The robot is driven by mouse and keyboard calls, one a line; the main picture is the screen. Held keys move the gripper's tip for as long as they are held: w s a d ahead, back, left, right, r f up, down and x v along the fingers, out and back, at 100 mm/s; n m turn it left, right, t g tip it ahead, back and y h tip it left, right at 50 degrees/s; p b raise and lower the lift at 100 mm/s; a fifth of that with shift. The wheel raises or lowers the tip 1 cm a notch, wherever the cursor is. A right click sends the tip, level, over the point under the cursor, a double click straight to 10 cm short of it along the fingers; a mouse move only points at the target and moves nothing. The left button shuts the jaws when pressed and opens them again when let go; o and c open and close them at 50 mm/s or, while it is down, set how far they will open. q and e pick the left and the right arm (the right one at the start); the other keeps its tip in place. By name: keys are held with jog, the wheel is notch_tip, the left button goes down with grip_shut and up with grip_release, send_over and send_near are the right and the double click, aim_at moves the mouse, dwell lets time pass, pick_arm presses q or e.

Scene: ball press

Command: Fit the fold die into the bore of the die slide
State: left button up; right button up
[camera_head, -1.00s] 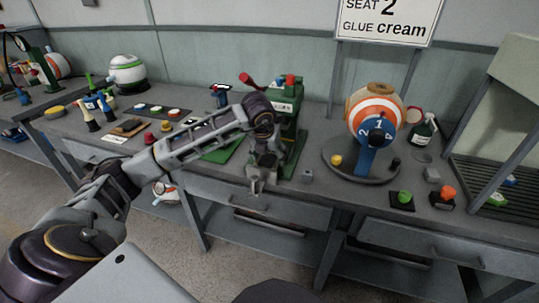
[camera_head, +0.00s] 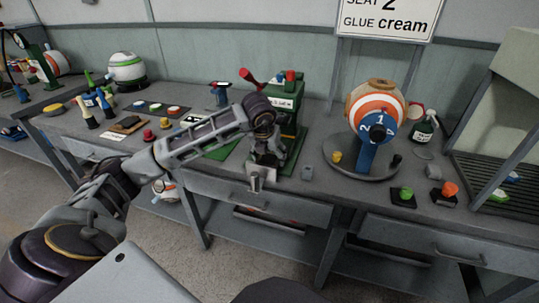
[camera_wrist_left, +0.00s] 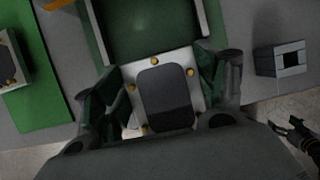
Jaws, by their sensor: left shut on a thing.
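My left gripper (camera_wrist_left: 165,82) is at the front edge of the bench, before the green press (camera_head: 284,100). Its fingers flank a light metal plate (camera_wrist_left: 200,93) with brass studs and a dark rounded block or recess in the middle, and are shut on it. The plate also shows in the head view (camera_head: 262,173). I cannot tell whether it is the fold die or the die slide. A small grey block with a dark square opening (camera_wrist_left: 292,68) stands to its right. A dark gripper-like shape (camera_wrist_left: 302,135), apparently my right gripper, shows at the wrist view's right edge.
A green mat (camera_wrist_left: 42,105) with another studded plate (camera_wrist_left: 8,62) lies left of the press. An orange-and-white ball on a round stand (camera_head: 378,107), a green button (camera_head: 405,192) and an orange button (camera_head: 449,188) are to the right. Bench drawers are below.

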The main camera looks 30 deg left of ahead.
pick_arm(q)
jog(key=o, duration=1.3)
jog(key=shift+c, duration=0.2)
jog(key=v, duration=1.2)
